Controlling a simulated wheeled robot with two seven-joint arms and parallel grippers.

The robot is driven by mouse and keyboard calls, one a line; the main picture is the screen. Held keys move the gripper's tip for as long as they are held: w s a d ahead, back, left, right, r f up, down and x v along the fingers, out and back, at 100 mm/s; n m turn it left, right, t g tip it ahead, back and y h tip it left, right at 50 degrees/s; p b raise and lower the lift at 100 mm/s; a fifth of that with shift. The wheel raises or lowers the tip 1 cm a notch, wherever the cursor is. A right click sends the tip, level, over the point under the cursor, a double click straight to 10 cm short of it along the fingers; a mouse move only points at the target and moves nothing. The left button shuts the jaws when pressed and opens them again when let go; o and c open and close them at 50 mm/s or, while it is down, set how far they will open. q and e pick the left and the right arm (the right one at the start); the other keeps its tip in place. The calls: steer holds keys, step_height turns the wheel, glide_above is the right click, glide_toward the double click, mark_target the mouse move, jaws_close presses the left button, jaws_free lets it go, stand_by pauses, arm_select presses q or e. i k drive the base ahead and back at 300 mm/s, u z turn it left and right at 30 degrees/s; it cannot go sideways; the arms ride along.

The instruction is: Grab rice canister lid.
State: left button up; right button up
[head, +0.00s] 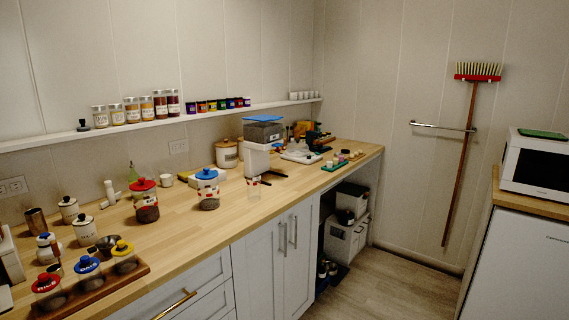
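Several lidded canisters stand on the wooden counter, but their labels are too small to read, so I cannot tell which is the rice canister. A clear jar (147,209) with a red knobbed lid (143,186) stands mid-counter. A white canister (227,155) with a wooden lid stands at the back. Neither gripper is in view.
Small white canisters (85,231) and a metal cup (37,222) crowd the left counter. A dispenser with a blue top (263,137) stands farther along. A wall shelf (150,125) holds spice jars. A microwave (537,166) is at right. The floor (400,285) is clear.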

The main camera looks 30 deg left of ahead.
mark_target(207, 173)
steer(key=u, duration=0.2)
steer(key=i, duration=1.55)
steer(key=u, duration=1.7)
steer(key=i, duration=0.65)
steer(key=u, duration=0.55)
